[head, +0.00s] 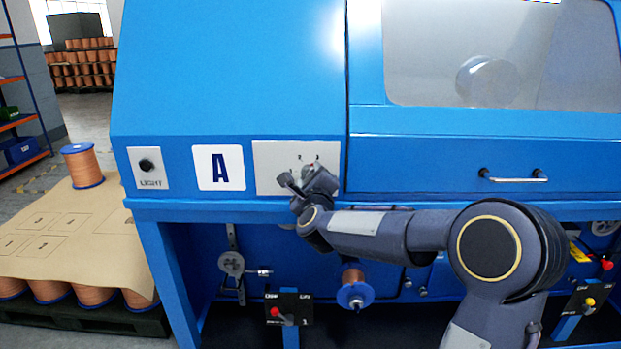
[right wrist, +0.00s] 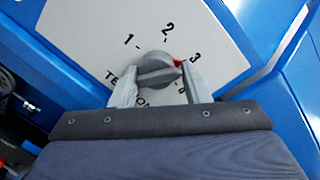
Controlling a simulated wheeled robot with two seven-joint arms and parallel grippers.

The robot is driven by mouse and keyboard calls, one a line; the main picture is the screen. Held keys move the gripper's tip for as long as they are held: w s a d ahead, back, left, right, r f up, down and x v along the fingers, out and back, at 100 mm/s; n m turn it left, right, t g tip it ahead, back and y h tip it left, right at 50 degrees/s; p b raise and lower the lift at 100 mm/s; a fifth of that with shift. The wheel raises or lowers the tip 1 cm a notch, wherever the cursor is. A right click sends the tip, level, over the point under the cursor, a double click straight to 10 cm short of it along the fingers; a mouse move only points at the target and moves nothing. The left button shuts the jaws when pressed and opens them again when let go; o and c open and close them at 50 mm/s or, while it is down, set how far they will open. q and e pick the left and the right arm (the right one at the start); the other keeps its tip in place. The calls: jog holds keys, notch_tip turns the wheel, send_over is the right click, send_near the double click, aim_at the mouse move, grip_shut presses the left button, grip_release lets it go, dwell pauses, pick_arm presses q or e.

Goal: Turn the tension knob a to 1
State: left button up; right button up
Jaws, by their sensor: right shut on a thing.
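The tension knob (right wrist: 152,59) is a grey round knob with a raised grip bar, on a pale panel marked 1, 2, 3 and a partly hidden fourth mark. Its red pointer mark lies near the 3, on the right side of the dial. My right gripper (right wrist: 157,83) is shut on the knob, one finger on each side. In the head view my right gripper (head: 307,174) is at the pale panel (head: 267,156) to the right of the A sign, and it mostly hides the knob. My left gripper is not in view.
A LIGHT switch (head: 147,165) is left of the A sign (head: 218,168) on the blue machine. A copper spool (head: 353,286) and lever boxes (head: 289,309) sit below. A drawer handle (head: 513,176) sticks out at right. A spool pallet stands at left.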

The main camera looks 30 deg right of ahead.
jog(key=shift+a+f, duration=0.2)
jog(key=n+p, duration=0.3)
jog(key=n, duration=0.3)
jog(key=n+g+p, duration=0.1)
jog(key=n+p, duration=0.3)
jog(key=n, duration=0.2)
jog(key=shift+a+r+g, duration=0.1)
jog(key=shift+a+g, duration=0.05)
jog(key=shift+g, duration=0.15)
jog(key=n+p, duration=0.2)
jog(key=n, duration=0.1)
jog(key=n+h+p, duration=0.1)
jog(key=n+p, duration=0.1)
jog(key=n, duration=0.1)
jog(key=shift+w+g, duration=0.1)
jog(key=shift+g, duration=0.2)
jog(key=n+p, duration=0.2)
jog(key=n, duration=0.1)
jog(key=shift+h, duration=0.3)
jog(key=shift+n+p, duration=0.4)
jog(key=shift+n, duration=0.1)
